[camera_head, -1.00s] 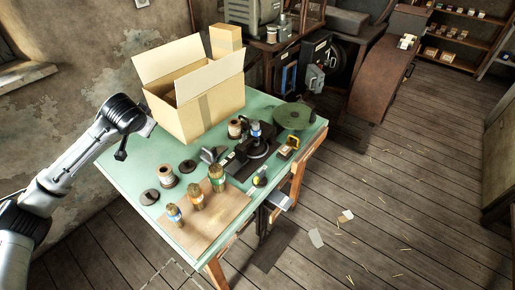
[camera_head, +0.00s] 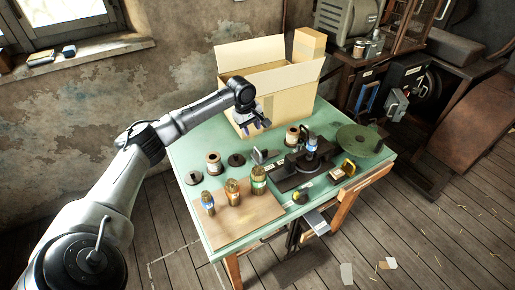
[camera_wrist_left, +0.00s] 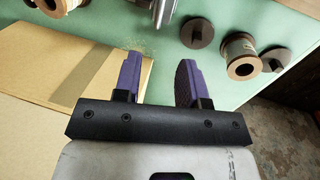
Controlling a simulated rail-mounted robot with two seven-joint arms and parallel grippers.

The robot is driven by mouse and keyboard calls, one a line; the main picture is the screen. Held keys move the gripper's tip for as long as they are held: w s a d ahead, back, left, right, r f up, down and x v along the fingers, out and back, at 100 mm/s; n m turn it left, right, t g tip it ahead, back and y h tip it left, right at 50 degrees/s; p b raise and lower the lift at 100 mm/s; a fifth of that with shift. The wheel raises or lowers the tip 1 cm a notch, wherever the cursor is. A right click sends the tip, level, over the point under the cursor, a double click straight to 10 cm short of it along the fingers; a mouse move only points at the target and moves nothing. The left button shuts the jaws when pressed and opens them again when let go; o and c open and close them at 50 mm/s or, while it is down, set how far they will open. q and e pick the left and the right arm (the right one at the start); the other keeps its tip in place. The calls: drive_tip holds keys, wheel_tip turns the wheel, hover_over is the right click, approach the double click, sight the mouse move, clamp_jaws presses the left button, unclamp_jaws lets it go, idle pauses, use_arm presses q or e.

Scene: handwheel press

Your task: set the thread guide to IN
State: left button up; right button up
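A dark press-like device (camera_head: 296,172) with a blue-labelled upright part (camera_head: 312,147) stands on the green table (camera_head: 188,162). A small grey metal piece (camera_head: 259,156) sits at its left; it also shows at the top of the left wrist view (camera_wrist_left: 160,10). I cannot tell which part is the thread guide, and no IN mark is readable. My left gripper (camera_head: 254,127) is above the table, in front of the cardboard box. In the left wrist view its two purple fingers (camera_wrist_left: 158,75) are apart with nothing between them. My right gripper is not in view.
An open cardboard box (camera_head: 282,97) stands at the back. Thread spools (camera_head: 213,164) (camera_head: 292,138) and a dark disc (camera_head: 236,160) lie around the device. A round green plate (camera_head: 358,138) is at the right.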

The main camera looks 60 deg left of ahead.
sight(257, 150)
use_arm(q)
drive_tip(key=f, duration=0.4)
drive_tip(key=w+f+b, duration=0.1)
drive_tip(key=f, duration=0.2)
drive_tip(key=w+f+b, duration=0.1)
drive_tip(key=f, duration=0.3)
drive_tip(key=shift+w+f, duration=0.2)
drive_tip(key=shift+f, duration=0.15)
drive_tip(key=shift+d, duration=0.1)
clamp_jaws()
